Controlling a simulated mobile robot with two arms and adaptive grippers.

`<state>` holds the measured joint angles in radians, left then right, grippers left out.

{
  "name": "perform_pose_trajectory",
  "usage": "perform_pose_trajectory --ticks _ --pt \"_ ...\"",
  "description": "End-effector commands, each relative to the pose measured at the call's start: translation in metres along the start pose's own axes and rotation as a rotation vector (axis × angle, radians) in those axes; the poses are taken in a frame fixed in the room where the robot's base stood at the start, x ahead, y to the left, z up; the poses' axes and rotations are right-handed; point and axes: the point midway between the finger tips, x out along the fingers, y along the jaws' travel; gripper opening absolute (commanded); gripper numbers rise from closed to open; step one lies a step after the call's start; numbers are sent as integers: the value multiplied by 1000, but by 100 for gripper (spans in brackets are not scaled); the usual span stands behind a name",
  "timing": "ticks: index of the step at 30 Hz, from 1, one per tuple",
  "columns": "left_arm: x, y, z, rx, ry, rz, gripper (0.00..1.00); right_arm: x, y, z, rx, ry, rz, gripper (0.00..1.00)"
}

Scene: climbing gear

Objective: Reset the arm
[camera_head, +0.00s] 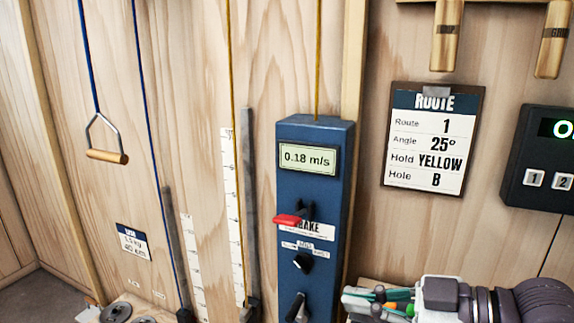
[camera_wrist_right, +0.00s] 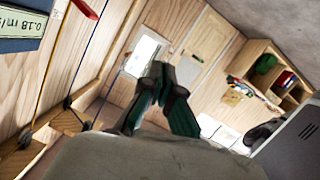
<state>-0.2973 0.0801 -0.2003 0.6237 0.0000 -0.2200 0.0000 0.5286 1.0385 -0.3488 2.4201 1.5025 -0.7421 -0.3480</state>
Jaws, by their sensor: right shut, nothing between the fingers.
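My right gripper (camera_head: 358,297) comes in from the lower right in the head view, low beside the blue control box (camera_head: 320,215). Its fingers are shut with nothing between them. In the right wrist view the two dark fingertips (camera_wrist_right: 161,72) meet, and the view is tilted. The box has a screen (camera_head: 307,158) reading 0.18 m/s, a red-tipped lever (camera_head: 288,219) marked as a brake, and a black knob (camera_head: 302,263). Whether the gripper touches the box I cannot tell. My left gripper is in neither view.
A wooden-barred handle (camera_head: 107,156) hangs on a blue cord at left. A ROUTE card (camera_head: 432,140) reads 1, 25°, YELLOW, B. A black unit with numbered buttons (camera_head: 540,165) is at right. The wrist view shows shelves (camera_wrist_right: 285,80) and a grey cabinet (camera_wrist_right: 295,145).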

Motion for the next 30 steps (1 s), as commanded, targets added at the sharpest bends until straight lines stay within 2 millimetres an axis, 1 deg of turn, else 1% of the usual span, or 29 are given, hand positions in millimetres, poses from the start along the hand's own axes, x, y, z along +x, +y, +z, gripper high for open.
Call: perform_pose_trajectory --ticks 1,8,11,14,17,20,21,22,24,27,30 --pt "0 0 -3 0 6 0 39 3 -2 6 10 -8 0 0" --pt "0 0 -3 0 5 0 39 16 -10 39 43 -65 18 0" --pt "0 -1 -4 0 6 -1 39 23 -16 59 70 -101 34 0" --pt "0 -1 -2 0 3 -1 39 29 -23 85 110 -151 62 0" --pt "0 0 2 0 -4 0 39 34 -32 116 167 -217 103 0" --pt "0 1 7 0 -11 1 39 36 -45 157 258 -312 166 0" --pt "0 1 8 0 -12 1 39 35 -54 178 309 -363 199 0" --pt "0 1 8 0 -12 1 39 32 -60 194 350 -407 228 0" --pt "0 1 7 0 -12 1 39 22 -78 230 451 -515 298 0" --pt "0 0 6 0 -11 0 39 3 -104 272 578 -662 387 0" --pt "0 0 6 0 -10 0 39 -18 -129 301 679 -786 458 0"
